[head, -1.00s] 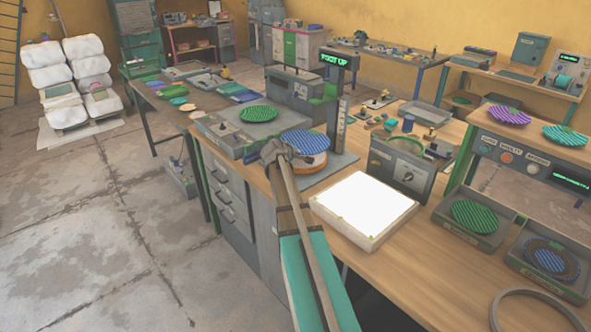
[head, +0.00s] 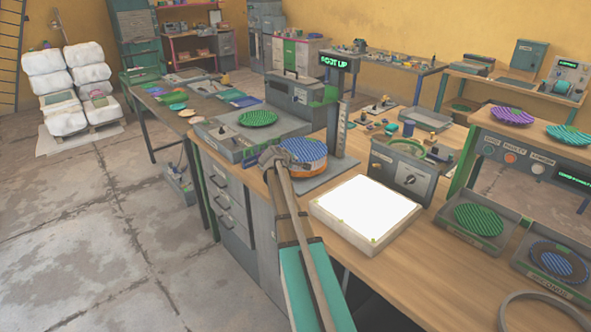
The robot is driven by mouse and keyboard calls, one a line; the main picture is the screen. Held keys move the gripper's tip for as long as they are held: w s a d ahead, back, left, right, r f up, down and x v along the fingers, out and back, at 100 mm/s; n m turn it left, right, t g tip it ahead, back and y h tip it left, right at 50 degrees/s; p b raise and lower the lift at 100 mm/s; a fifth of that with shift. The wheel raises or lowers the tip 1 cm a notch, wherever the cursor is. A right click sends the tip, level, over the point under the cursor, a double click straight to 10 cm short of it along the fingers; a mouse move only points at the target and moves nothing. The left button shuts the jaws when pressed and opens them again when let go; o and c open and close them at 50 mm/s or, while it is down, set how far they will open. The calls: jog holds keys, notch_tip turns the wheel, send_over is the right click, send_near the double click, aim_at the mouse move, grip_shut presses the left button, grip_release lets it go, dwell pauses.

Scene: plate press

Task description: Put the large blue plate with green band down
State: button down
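A blue striped plate (head: 303,148) lies flat over an orange round piece (head: 308,170) on the grey base of the press station (head: 325,177). I cannot make out a green band on it at this size. My gripper (head: 276,157) is at the left edge of this plate, with my arm reaching up from the bottom of the picture. The fingers are too small to show whether they are open or shut, or whether they touch the plate. Another blue striped plate (head: 558,262) lies on a dark round piece in a tray at the lower right.
A post with a lit sign (head: 340,63) stands just behind the plate. A bright light pad (head: 367,208) is to the right. A green plate (head: 258,118) lies in a tray at the left, and another green plate (head: 478,220) in a right tray. Bench wood in front is clear.

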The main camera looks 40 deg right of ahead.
jog(key=shift+f+b, duration=1.15)
jog(key=shift+f, duration=0.3)
jog(key=shift+f+b, duration=0.25)
jog(key=shift+b, duration=0.05)
jog(key=c, duration=1.1)
grip_release()
jog(key=shift+r, duration=0.2)
jog(key=shift+r+p, duration=0.2)
jog(key=shift+p, duration=0.2)
jog(key=p+v, duration=0.6)
jog(key=v, duration=0.6)
jog(key=shift+f, duration=0.1)
jog(key=shift+s+a, duration=0.1)
